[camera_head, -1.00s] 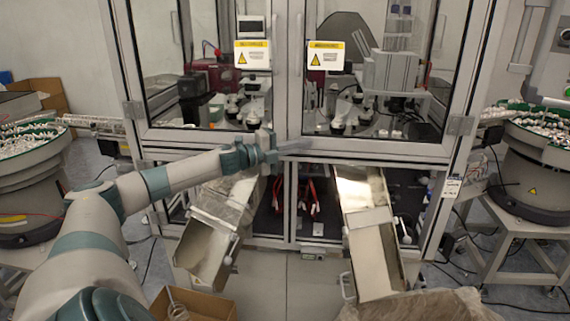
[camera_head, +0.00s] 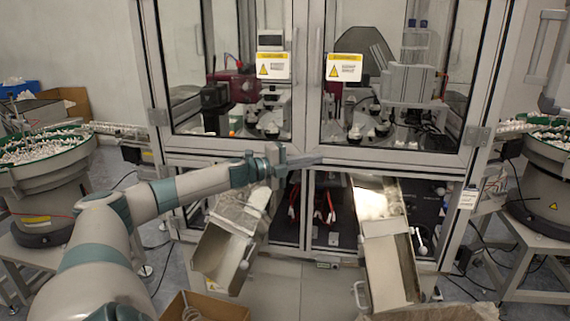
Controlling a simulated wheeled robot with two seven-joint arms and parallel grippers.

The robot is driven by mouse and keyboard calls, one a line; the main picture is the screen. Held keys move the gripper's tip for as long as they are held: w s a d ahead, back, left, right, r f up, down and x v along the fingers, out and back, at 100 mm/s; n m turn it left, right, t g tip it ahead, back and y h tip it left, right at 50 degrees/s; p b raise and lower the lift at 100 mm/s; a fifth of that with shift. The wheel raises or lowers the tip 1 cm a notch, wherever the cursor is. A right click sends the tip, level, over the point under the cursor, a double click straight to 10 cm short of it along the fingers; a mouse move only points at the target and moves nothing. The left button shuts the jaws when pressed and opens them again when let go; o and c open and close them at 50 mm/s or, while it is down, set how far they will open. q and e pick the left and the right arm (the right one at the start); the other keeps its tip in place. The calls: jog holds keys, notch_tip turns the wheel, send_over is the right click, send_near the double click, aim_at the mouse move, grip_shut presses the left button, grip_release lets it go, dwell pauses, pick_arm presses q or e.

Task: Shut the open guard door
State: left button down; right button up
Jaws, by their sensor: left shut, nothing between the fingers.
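The guard has two framed glass doors, the left door (camera_head: 222,144) and the right door (camera_head: 390,160), each with a yellow warning label. Both look flush or nearly flush with the machine front, and their inner edges meet at the middle. A small gap cannot be told from here. My left gripper (camera_head: 314,160) is shut and empty, pointing right, with its tips at the lower edge of the doors near the middle seam. Whether it touches a door cannot be told. My right gripper is not in view.
Two metal chutes, left (camera_head: 220,252) and right (camera_head: 388,272), stick out below the doors. Feeder bowls stand at the left (camera_head: 40,178) and right (camera_head: 548,150).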

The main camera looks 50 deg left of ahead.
pick_arm(q)
jog(key=s+a+b, duration=0.1)
jog(key=s+a, duration=0.3)
jog(key=s, duration=0.2)
jog(key=shift+s+a+r, duration=0.15)
jog(key=shift+s+a, duration=0.2)
jog(key=shift+s, duration=0.05)
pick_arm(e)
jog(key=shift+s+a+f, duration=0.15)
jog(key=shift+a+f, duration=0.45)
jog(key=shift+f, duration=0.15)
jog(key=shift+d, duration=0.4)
